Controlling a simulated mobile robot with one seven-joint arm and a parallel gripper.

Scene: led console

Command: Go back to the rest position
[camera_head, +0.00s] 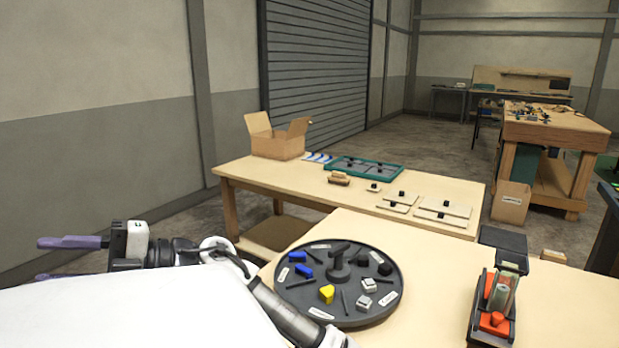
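My gripper (40,260) is at the left edge, pointing left, away from the tables. Its two purple fingers stand apart with nothing seen between them; the lower finger is partly hidden behind a white surface in the foreground. My arm runs from it rightward, passing in front of the left edge of a round dark tray (325,319). The tray stands on the near table (430,265) and holds blue pieces (297,256), a yellow piece (326,293), and black and light grey pieces around a dark central knob (339,263).
A red and dark device (497,320) with a clear upright part stands on the near table's right. A second table (290,178) behind holds an open cardboard box (277,140), a green-edged panel (363,168) and several knobbed plates. Floor shows left of that table.

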